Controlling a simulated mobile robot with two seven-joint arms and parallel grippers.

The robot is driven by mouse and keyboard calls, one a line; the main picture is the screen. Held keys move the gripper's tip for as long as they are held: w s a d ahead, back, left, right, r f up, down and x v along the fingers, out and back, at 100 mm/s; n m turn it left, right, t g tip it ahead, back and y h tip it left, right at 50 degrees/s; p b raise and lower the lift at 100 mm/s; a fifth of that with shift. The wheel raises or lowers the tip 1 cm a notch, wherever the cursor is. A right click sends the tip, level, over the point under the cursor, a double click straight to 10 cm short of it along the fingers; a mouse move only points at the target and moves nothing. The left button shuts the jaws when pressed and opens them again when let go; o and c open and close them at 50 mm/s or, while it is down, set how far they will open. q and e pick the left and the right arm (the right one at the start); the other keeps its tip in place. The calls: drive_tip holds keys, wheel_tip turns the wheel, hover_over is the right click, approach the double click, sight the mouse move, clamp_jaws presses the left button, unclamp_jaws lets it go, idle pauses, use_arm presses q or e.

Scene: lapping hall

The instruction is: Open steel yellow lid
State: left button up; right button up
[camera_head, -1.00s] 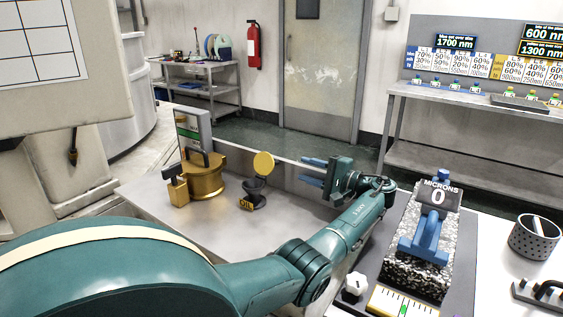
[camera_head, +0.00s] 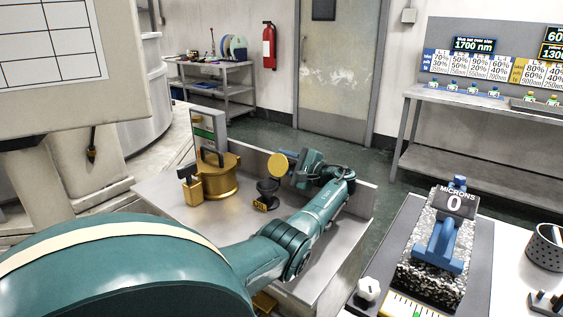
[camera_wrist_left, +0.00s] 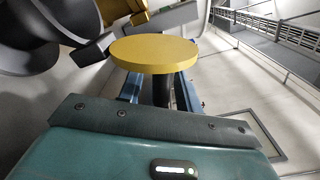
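The round yellow lid (camera_head: 278,165) stands above a small dark cup (camera_head: 267,188) with a yellow "OIL" label on the metal bench. In the left wrist view the lid (camera_wrist_left: 153,53) shows as a yellow disc just ahead of the palm. My left gripper (camera_head: 293,168) is behind and to the right of the lid in the head view, which partly hides its fingertips. In the wrist view its two blue fingers are spread below the disc, with a dark upright part between them. I cannot tell whether they touch anything. My right gripper is out of view.
A brass pot (camera_head: 220,182) and a small brass block with a dark top (camera_head: 189,186) stand left of the cup. A grey-green panel (camera_head: 208,132) rises behind the pot. A granite stand reading 0 microns (camera_head: 436,235) is at the right.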

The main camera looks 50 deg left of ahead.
use_arm(q)
drive_tip(key=shift+s+a, duration=0.1)
drive_tip(key=shift+a, duration=0.3)
clamp_jaws()
